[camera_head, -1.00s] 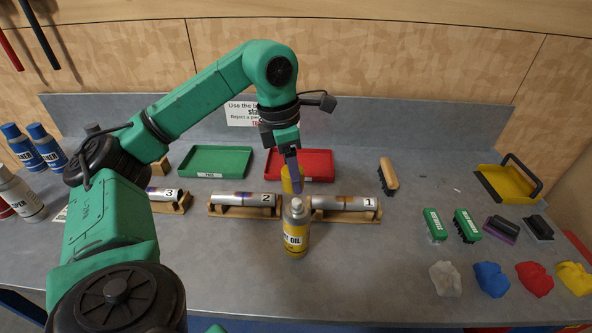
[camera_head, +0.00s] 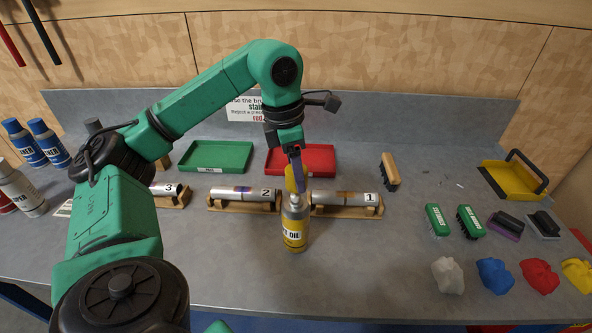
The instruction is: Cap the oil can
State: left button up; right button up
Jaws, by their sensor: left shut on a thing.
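The oil can (camera_head: 294,234), a silver and yellow bottle with an "OIL" label, stands upright on the grey bench in front of the pipe stands. My left gripper (camera_head: 297,180) points down over the can's top and is shut on the yellow cap (camera_head: 290,180). The purple finger hides part of the cap. The cap is right at the can's silver neck in the picture; I cannot tell whether they touch. My right gripper is not in view.
Numbered metal pipes 1 (camera_head: 345,198), 2 (camera_head: 244,194) and 3 (camera_head: 166,190) lie on wooden stands close behind the can. Green (camera_head: 248,146) and red (camera_head: 333,149) trays are farther back. Brushes and coloured cloths lie right. The bench in front of the can is clear.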

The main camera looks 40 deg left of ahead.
aim_at(296, 191)
pick_arm(q)
jog(key=shift+f, duration=0.15)
jog(key=shift+f+b, duration=0.85)
jog(key=shift+f+b, duration=0.65)
jog(key=shift+f, duration=0.15)
jog(key=shift+a, duration=0.1)
jog(key=shift+f+b, duration=0.6)
jog(key=shift+f, duration=0.25)
dwell(0.6)
jog(key=o, duration=1.5)
